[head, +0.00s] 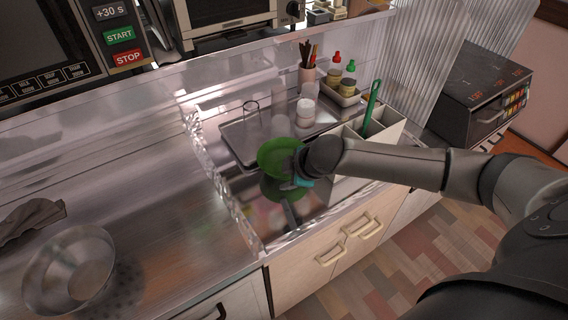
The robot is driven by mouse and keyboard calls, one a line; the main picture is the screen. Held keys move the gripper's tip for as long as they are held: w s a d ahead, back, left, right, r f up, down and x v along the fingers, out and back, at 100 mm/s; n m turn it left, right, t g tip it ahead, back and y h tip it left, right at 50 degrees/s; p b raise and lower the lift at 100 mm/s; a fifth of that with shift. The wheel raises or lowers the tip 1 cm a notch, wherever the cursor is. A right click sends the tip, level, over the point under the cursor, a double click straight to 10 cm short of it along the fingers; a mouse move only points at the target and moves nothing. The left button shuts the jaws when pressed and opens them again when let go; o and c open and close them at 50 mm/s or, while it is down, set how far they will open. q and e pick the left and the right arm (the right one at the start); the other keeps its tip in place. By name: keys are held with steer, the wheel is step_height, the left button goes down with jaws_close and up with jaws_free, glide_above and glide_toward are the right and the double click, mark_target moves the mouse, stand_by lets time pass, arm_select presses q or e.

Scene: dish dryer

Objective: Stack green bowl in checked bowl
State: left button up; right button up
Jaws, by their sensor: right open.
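A green bowl (280,153) shows in the head view, in the bay of the shiny counter right of the clear ribbed divider. It looks tilted. My right gripper (299,180) is open at the bowl's right lower side and partly covers it; I cannot tell if they touch. A darker green shape (274,188) just below looks like the bowl's reflection, though I cannot be sure. I cannot make out a checked bowl. My left gripper is not in view.
A dark tray (240,143) lies behind the bowl, with white cups (305,112) nearby. A white divided holder (386,136) with a green-handled utensil (371,108) stands to the right. A metal strainer bowl (68,270) sits at left. The middle-left counter is clear.

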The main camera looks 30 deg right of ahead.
jaws_close()
stand_by(0.3)
stand_by(0.3)
